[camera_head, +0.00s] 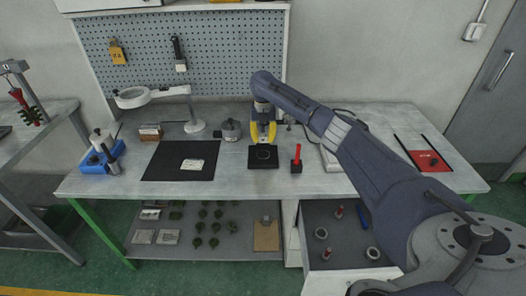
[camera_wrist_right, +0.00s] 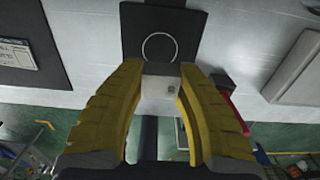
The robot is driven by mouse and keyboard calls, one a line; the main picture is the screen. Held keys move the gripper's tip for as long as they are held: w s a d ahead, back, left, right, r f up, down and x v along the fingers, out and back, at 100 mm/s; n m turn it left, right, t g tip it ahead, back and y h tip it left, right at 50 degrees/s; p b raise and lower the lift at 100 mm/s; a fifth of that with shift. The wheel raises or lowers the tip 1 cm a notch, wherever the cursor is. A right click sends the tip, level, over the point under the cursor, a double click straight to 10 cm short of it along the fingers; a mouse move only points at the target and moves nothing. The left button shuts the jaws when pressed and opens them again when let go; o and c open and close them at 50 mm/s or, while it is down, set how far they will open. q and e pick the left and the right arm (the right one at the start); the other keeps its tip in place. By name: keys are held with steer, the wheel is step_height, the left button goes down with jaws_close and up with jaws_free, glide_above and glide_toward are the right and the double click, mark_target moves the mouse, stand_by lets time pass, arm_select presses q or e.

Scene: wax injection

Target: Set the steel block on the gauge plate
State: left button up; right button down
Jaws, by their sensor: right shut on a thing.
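The gauge plate (camera_head: 254,164) is a black square with a thin pale ring marked on it, near the middle of the bench. It also shows at the top of the right wrist view (camera_wrist_right: 190,22). My right gripper (camera_head: 263,141) has yellow fingers pointing down at the plate's back edge in the head view. It is shut on the steel block (camera_wrist_right: 158,88), a pale grey piece between the fingers in the right wrist view. In that view the block lies below the ring. The head view does not show the block clearly, and its height cannot be told. My left gripper is not in view.
A red-handled tool on a dark base (camera_head: 296,160) stands close right of the plate. A black mat (camera_head: 165,165) with a label card lies left. A lamp magnifier (camera_head: 195,126) and a grey round part (camera_head: 231,130) stand behind. A red tray (camera_head: 430,161) lies far right.

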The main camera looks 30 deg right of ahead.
mark_target(263, 154)
steer(key=shift+f, duration=3.55)
steer(key=c, duration=1)
jaws_free()
steer(key=shift+f, duration=0.15)
step_height(263, 154, up, 12)
steer(key=shift+r, duration=0.15)
